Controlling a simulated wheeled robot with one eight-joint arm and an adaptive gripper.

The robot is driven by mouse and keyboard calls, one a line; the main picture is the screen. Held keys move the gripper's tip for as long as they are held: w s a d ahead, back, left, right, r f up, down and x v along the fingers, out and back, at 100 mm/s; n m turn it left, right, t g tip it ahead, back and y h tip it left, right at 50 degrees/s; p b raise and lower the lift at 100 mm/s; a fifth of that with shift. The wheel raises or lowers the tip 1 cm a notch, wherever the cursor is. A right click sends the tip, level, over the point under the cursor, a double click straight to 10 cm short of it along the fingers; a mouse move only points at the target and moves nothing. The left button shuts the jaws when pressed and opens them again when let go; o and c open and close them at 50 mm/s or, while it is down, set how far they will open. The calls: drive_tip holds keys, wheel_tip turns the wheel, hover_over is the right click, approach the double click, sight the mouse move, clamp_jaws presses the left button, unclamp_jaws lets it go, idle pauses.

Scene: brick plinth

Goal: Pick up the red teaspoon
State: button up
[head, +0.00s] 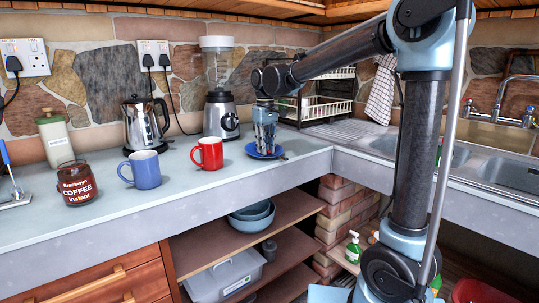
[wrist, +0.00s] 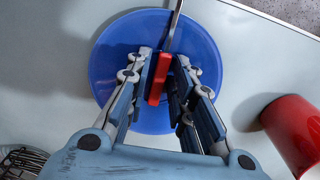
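The red teaspoon (wrist: 158,80) has a red handle and a metal shaft that runs toward the top of the wrist view. It is over a round blue saucer (wrist: 108,60), which also shows on the counter in the head view (head: 254,154). My gripper (wrist: 162,68) points down over the saucer, with one finger on each side of the red handle. The fingers are close to the handle, but I cannot tell whether both touch it. In the head view my gripper (head: 265,146) is just above the saucer and hides part of it.
A red mug (head: 208,155) stands close left of the saucer, with a blue mug (head: 143,170) and coffee jar (head: 76,184) further left. A blender (head: 221,110) and kettle (head: 145,122) stand behind. The counter's front edge is near the saucer; a dish rack (head: 318,105) is behind right.

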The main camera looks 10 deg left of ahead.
drive_tip(key=shift+f, duration=0.2)
clamp_jaws()
